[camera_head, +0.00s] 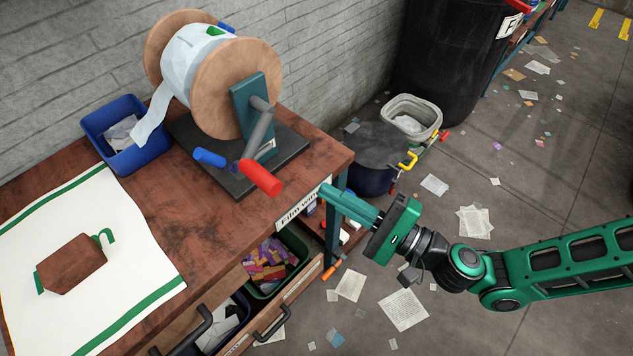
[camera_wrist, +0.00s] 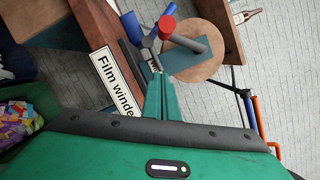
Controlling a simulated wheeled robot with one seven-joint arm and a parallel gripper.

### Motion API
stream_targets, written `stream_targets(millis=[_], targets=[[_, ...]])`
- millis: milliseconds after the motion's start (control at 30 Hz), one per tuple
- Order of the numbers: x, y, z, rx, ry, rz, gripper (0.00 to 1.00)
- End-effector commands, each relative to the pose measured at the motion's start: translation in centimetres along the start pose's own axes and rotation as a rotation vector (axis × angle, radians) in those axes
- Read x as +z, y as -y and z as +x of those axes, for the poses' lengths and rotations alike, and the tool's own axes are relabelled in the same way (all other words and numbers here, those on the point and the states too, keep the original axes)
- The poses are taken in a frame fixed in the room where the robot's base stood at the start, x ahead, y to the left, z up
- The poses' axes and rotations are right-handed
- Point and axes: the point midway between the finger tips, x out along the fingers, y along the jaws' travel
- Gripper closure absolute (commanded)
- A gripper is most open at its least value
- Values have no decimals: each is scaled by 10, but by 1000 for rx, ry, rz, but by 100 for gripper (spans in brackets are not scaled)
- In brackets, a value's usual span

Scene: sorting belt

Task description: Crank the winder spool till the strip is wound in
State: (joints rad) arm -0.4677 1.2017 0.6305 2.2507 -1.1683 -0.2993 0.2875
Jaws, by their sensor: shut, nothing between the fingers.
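The winder spool (camera_head: 237,85) has round wooden flanges and white film wound on its core. It stands on a dark base plate (camera_head: 225,180) on the brown bench. A white strip (camera_head: 153,116) hangs from the spool into a blue bin (camera_head: 127,135). My gripper (camera_head: 327,192) is shut and empty, in front of the bench edge, to the right of and apart from the red handle.
A "Film winder" label (camera_head: 298,208) is on the bench's front edge. A white mat (camera_head: 90,250) with green stripes lies on the bench. Bins stand behind the bench's right end, and papers litter the floor.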

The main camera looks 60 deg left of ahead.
Motion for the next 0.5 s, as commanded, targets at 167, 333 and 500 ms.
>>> stream_targets(millis=[167, 333, 500], targets=[[1, 0, 29, 1, 3, -1, 100], [1, 0, 61, 0, 3, 0, 100], [2, 0, 92, 0, 2, 0, 100]])
